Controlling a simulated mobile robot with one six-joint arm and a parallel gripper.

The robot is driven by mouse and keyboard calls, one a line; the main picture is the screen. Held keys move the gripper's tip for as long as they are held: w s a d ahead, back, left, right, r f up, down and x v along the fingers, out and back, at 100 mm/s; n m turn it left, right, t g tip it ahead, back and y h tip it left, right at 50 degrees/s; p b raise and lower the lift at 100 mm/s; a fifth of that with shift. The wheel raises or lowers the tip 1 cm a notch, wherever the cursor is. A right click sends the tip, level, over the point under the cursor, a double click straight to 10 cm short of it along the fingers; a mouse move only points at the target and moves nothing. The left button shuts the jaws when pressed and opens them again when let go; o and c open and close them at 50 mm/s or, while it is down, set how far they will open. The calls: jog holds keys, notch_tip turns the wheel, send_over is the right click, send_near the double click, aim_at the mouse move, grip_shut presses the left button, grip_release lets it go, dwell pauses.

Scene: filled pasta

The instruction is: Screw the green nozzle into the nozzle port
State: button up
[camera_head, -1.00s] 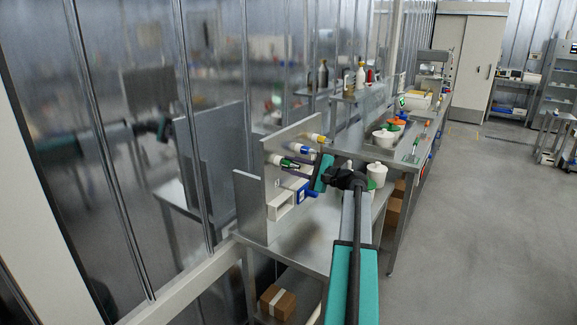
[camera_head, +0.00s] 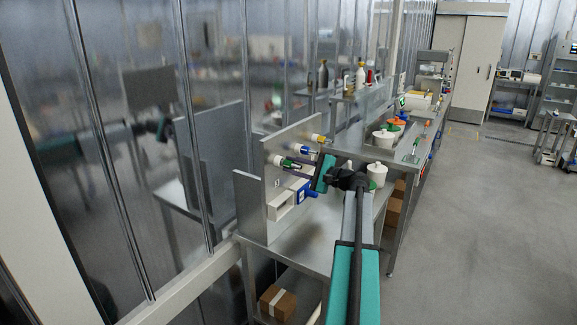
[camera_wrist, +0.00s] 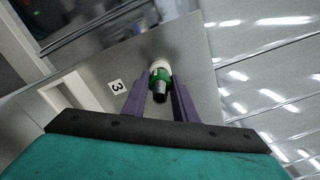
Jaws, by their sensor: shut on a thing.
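The green nozzle (camera_wrist: 160,76) has a green collar and a dark metallic end that points towards the wrist camera. My gripper (camera_wrist: 163,86) has its two purple fingers on either side of the nozzle and is shut on it. The nozzle's far end meets a white fitting (camera_wrist: 161,64) at the grey upright panel. How deep it sits there is hidden. In the head view the green nozzle (camera_head: 286,162) sticks out from the panel (camera_head: 276,185), with my gripper's teal body just to its right.
A yellow nozzle (camera_head: 318,138) and a blue-and-white nozzle (camera_head: 304,150) stick out farther along the panel. A white box with a blue part (camera_head: 281,205) is below. A label "3" (camera_wrist: 117,87) is on the panel. The steel bench (camera_head: 310,240) is clear in front.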

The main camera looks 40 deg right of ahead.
aim_at(301, 167)
jog(key=shift+s, duration=0.25)
jog(key=shift+s+d, duration=0.15)
jog(key=shift+s, duration=0.2)
jog(key=shift+v, duration=0.95)
jog(key=shift+s, duration=0.35)
jog(key=shift+s+d, duration=0.2)
jog(key=shift+s, duration=0.45)
